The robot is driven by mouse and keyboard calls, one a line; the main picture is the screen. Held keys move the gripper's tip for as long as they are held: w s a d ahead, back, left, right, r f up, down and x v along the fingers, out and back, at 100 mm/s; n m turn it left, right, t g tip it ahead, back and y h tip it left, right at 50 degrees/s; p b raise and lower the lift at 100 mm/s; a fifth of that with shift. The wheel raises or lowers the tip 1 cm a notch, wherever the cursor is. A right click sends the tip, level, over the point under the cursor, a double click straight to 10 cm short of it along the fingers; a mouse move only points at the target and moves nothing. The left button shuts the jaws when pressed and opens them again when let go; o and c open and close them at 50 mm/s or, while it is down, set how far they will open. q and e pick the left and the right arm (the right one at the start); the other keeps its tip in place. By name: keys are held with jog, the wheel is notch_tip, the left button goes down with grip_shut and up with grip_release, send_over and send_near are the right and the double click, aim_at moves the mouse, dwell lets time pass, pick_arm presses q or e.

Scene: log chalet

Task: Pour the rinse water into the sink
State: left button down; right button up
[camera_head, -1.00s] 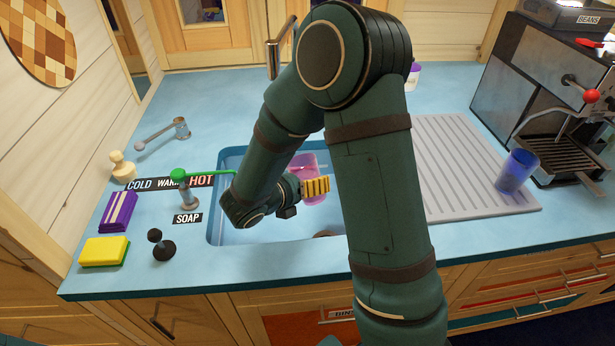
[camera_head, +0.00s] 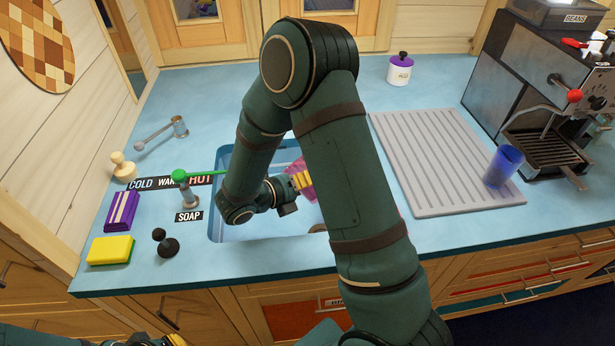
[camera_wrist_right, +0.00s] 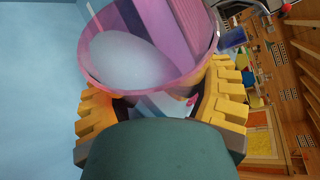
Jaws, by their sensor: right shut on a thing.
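A see-through pink cup (camera_head: 304,190) is over the blue sink (camera_head: 222,220), partly hidden by my right arm. My right gripper (camera_head: 300,181) is shut on it, and the cup looks tilted. In the right wrist view the pink cup (camera_wrist_right: 150,45) sits between the yellow fingers of the right gripper (camera_wrist_right: 160,105). A pale oval shows inside it, but I cannot tell whether it is water. No falling stream shows. A bit of my left gripper (camera_head: 155,341) shows at the bottom left edge, mostly cut off.
A ribbed drainer (camera_head: 440,160) with a blue cup (camera_head: 502,167) lies right, beside the coffee machine (camera_head: 545,90).

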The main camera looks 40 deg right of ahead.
jog(key=shift+f+n+g+h, duration=0.15)
jog(key=shift+n+g+h, duration=0.35)
jog(key=shift+n, duration=0.6)
jog(key=shift+w+n+p, duration=0.1)
jog(key=shift+n+p, duration=0.2)
jog(key=shift+p, duration=0.5)
jog(key=shift+w+f+n+g+h+p, duration=0.1)
jog(key=shift+w+n+g+h+p, duration=0.2)
jog(key=shift+n+p, duration=0.65)
pick_arm(q)
jog(key=r, duration=0.2)
jog(key=w+r, duration=0.1)
jog(key=shift+w+a+r, duration=0.15)
jog(key=shift+r, duration=0.2)
pick_arm(e)
jog(key=shift+s, duration=0.1)
jog(key=shift+m, duration=0.25)
